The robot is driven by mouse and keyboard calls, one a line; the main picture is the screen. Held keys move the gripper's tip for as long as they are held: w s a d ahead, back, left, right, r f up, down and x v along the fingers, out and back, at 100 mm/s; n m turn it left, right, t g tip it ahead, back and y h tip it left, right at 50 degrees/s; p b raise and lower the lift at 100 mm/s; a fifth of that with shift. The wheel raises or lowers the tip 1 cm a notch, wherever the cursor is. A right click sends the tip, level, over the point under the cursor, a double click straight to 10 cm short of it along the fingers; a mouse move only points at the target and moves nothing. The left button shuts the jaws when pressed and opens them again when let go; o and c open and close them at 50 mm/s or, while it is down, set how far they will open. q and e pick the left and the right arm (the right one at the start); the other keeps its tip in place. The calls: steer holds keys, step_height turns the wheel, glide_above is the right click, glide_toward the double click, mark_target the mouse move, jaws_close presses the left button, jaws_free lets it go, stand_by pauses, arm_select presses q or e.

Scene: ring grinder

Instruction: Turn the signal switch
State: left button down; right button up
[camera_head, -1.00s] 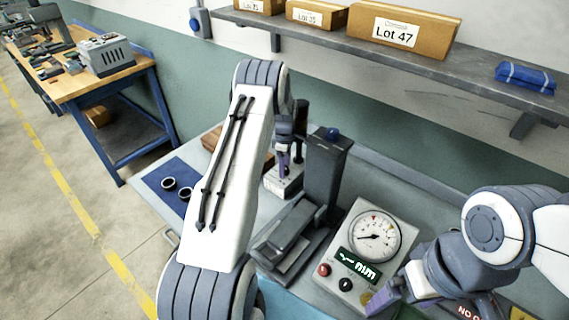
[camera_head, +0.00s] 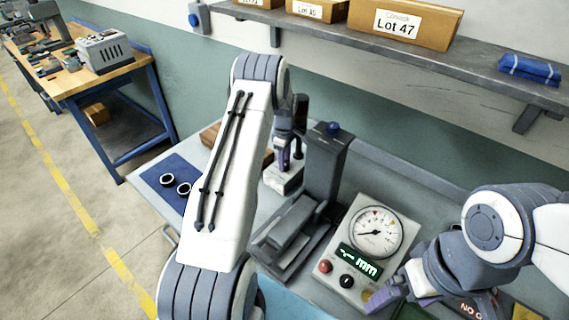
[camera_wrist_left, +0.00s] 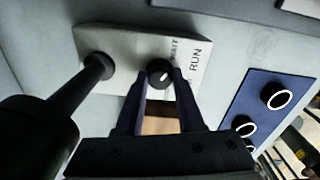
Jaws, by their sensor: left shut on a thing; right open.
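The signal switch is a black round knob (camera_wrist_left: 160,72) on a pale box (camera_wrist_left: 125,48) marked RUN, with a second word partly hidden. The box (camera_head: 284,180) also shows in the head view, below my left gripper. My left gripper (camera_head: 284,158) points down at the box. In the left wrist view its two fingers (camera_wrist_left: 158,95) sit at either side of the knob, shut on it. A thin white mark shows on the knob. My right gripper (camera_head: 388,297) is open and empty, beside the gauge panel.
A dark upright post (camera_head: 328,165) stands right of the switch box. A gauge panel (camera_head: 350,220) has a dial, display and buttons. A shelf (camera_head: 420,52) with boxes hangs above.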

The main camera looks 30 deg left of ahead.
arm_select(q)
steer(key=m+b, duration=0.1)
steer(key=m, duration=0.1)
steer(key=shift+f+m+b, duration=0.1)
steer(key=shift+m+b, duration=0.2)
steer(key=shift+m, duration=0.1)
steer(key=m+b, duration=0.1)
steer(key=m, duration=0.1)
steer(key=shift+m, duration=0.4)
steer(key=m+b, duration=0.2)
steer(key=m, duration=0.4)
steer(key=m+b, duration=0.1)
steer(key=m, duration=0.5)
steer(key=shift+m, duration=0.3)
steer(key=m, duration=0.6)
steer(key=shift+w+r+m+b, duration=0.1)
steer(key=shift+r+m+b, duration=0.1)
steer(key=shift+m+b, duration=0.15)
steer(key=c, duration=0.5)
jaws_free()
